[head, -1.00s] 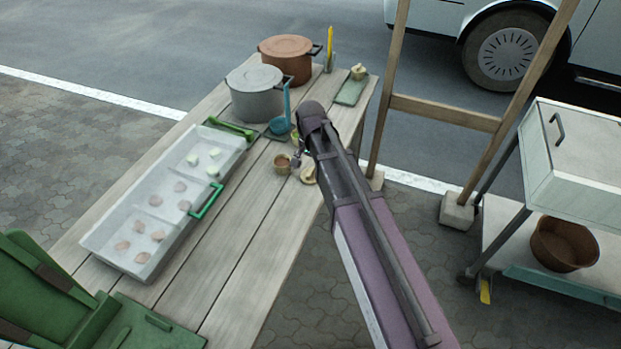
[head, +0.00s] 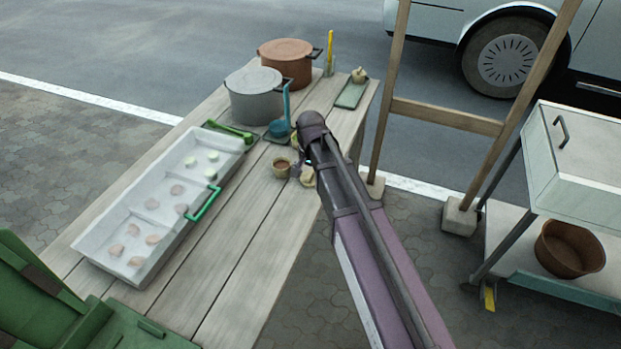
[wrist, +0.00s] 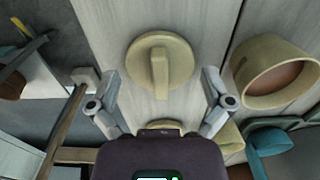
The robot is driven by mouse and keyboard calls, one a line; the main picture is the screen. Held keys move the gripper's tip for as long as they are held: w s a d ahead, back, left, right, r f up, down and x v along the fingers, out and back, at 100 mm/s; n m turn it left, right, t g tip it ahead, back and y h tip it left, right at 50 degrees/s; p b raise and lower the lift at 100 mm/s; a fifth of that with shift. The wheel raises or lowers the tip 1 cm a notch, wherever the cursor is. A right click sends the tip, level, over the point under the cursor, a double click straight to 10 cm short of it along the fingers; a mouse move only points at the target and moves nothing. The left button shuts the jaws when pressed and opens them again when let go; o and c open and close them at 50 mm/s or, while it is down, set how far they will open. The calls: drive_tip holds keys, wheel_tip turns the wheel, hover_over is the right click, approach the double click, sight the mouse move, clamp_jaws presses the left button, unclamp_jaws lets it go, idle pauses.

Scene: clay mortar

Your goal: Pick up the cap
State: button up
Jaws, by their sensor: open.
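The cap (wrist: 160,62), a round pale-yellow disc with a raised bar grip across it, lies on the wooden table in the wrist view. In the head view the cap (head: 308,178) shows only in part beside my arm. My gripper (wrist: 161,78) is open and empty. Its two fingers stand apart to the left and right of the cap in the picture, and I cannot tell how high above it they are. In the head view my wrist hides most of the gripper.
A yellow cup with brown contents (wrist: 285,80) stands close to the right of the cap in the wrist view. A blue ladle (head: 278,128), grey pot (head: 256,100) and brown pot (head: 286,58) stand farther back. A white tray (head: 135,208) lies left. A wooden frame (head: 440,115) stands right.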

drive_tip(key=c, duration=0.7)
drive_tip(key=shift+r+p, duration=0.5)
clamp_jaws()
drive_tip(key=shift+r+p, duration=0.95)
drive_tip(key=s+d+r+p, duration=0.2)
drive_tip(key=s+d, duration=0.6)
drive_tip(key=s, duration=0.5)
drive_tip(key=shift+s+d, duration=0.15)
drive_tip(key=shift+s, duration=0.25)
